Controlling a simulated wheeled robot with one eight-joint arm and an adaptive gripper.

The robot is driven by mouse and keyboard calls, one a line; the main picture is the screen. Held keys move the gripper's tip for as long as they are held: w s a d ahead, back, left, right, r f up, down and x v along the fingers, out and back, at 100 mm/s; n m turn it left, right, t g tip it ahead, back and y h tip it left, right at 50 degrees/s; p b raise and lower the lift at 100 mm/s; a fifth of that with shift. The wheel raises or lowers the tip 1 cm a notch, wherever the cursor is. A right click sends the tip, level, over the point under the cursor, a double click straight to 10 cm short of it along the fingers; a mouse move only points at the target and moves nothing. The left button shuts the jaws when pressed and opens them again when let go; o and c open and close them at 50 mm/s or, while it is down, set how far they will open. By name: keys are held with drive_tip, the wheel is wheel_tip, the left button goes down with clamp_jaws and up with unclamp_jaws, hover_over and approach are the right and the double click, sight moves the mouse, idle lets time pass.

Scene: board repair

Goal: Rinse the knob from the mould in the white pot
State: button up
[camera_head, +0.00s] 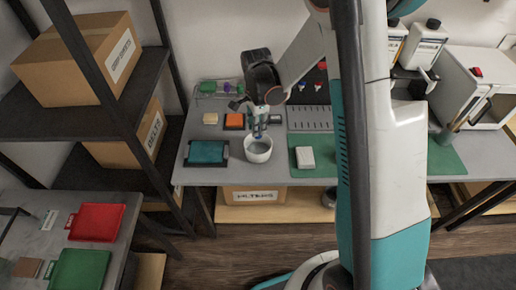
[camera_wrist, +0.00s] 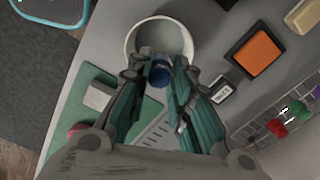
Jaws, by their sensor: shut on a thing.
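The white pot (camera_head: 258,153) stands on the grey bench, and its round rim (camera_wrist: 131,45) shows at the top of the wrist view. My gripper (camera_head: 260,131) points down over the pot. In the wrist view my gripper (camera_wrist: 160,75) is shut on a small blue knob (camera_wrist: 158,73), which overlaps the pot's near rim in the picture. I cannot tell whether the knob's lower end is below the rim. An orange square in a black frame (camera_head: 234,121), possibly the mould, lies behind the pot to the left; it also shows in the wrist view (camera_wrist: 255,54).
A teal tray (camera_head: 207,153) lies left of the pot. A green mat (camera_head: 325,167) with a white block (camera_head: 305,157) lies to the right. Behind are a slotted grey plate (camera_head: 309,119) and a wire rack (camera_head: 214,88) with coloured knobs. Shelving stands at left.

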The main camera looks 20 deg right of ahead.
drive_tip(key=shift+r+p, duration=1.15)
drive_tip(key=shift+r, duration=0.9)
drive_tip(key=shift+f, duration=0.1)
